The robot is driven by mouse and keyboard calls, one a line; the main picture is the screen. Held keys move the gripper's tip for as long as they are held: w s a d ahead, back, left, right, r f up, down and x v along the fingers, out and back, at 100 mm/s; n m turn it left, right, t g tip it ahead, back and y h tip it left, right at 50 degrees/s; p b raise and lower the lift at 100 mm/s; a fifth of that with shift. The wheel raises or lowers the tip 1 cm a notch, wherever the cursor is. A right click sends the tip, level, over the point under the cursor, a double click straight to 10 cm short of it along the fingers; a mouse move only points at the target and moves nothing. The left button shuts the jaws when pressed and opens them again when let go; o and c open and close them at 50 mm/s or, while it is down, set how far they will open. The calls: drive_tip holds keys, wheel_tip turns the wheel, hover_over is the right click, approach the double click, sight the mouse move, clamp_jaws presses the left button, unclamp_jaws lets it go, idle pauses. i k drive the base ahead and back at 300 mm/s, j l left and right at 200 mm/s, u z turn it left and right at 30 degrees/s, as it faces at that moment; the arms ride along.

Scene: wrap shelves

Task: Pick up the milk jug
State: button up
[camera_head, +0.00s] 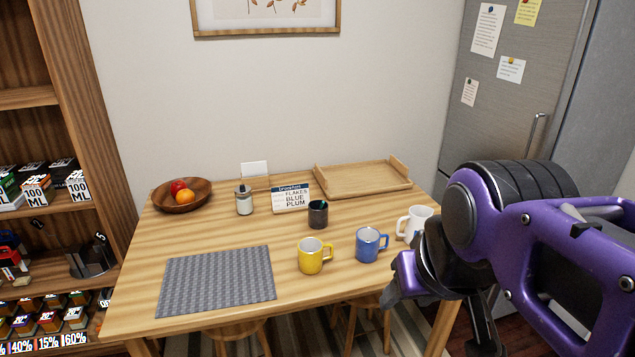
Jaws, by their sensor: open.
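No vessel is plainly marked as the milk jug. A white handled vessel (415,220) stands at the table's right side, its handle to the left. My arm partly covers it, so I cannot tell whether it is a jug or a mug. My gripper (436,318) is open at the lower right, in front of the table's right edge and nearer the camera than the white vessel. No object shows between its fingers. My purple arm hides the table's right corner.
The wooden table (210,225) holds a yellow mug (310,256), blue mug (367,245), dark cup (318,214), lidded glass jar (244,203), breakfast card (291,198), fruit bowl (200,199), tray (362,181) and grey placemat (216,280). Stools (237,338) stand below. A fridge (510,110) is right.

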sight(415, 217)
drive_tip(key=z, duration=0.6)
drive_tip(key=i+l, duration=0.45)
drive_tip(key=i, duration=0.25)
drive_tip(key=i+l+u, duration=0.15)
drive_tip(key=u, duration=0.15)
drive_tip(key=k+j+u, duration=0.15)
drive_tip(key=k+j, duration=0.15)
drive_tip(key=k+j+u, duration=0.15)
drive_tip(key=j, duration=0.4)
drive_tip(key=i+l+z, duration=0.1)
drive_tip(key=l, duration=0.25)
drive_tip(key=i+l+z, duration=0.15)
drive_tip(key=i+l, duration=0.15)
